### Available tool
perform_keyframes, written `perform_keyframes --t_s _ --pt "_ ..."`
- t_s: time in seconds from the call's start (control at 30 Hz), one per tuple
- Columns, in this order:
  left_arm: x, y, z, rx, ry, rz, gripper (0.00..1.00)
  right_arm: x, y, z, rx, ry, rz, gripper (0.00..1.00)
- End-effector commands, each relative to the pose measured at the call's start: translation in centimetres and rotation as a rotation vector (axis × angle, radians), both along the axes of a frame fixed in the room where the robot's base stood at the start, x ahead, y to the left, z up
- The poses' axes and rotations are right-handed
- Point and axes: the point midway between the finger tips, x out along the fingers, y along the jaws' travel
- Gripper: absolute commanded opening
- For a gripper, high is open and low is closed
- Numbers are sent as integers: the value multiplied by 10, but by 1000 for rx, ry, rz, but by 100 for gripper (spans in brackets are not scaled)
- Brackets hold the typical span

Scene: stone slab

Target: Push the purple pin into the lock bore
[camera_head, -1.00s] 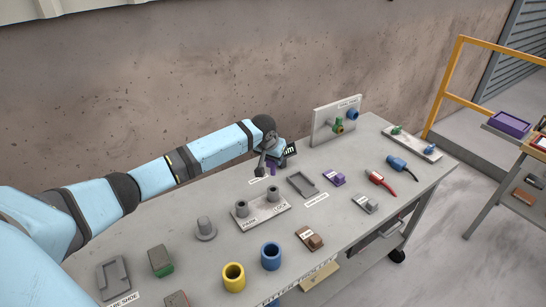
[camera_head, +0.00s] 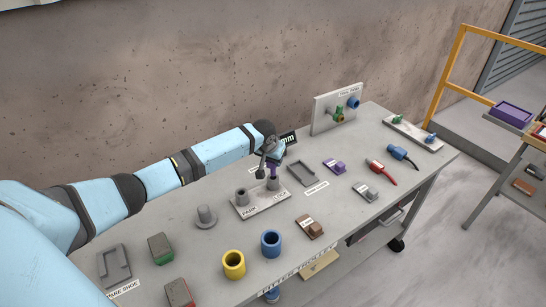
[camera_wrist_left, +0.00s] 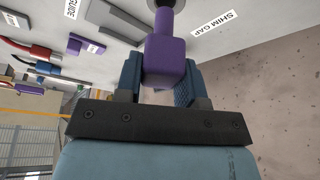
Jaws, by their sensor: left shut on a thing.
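My left gripper (camera_head: 271,157) is shut on the purple pin (camera_head: 273,170). In the head view the pin points down over the lock bore (camera_head: 273,184), the right-hand grey collar on the base plate (camera_head: 262,205). In the left wrist view the pin's block-shaped head (camera_wrist_left: 165,58) sits between the blue fingers, and its thinner shank runs up to a round grey part at the top edge. I cannot tell whether the tip is inside the bore. The park bore (camera_head: 241,196) is the left-hand collar. My right gripper is not in view.
A grey tray-like fixture (camera_head: 300,174) and a purple block (camera_head: 335,166) lie right of the plate. A grey flanged peg (camera_head: 205,216) stands to its left. Yellow (camera_head: 233,264) and blue (camera_head: 271,243) cups stand in front. An upright panel (camera_head: 325,122) is behind.

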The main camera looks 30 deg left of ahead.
Motion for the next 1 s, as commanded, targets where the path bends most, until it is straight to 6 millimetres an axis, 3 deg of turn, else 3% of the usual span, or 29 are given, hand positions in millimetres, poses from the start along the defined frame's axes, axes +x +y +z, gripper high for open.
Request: perform_keyframes --t_s 1.0 --pt "0 0 1 0 -1 0 6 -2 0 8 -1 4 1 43"
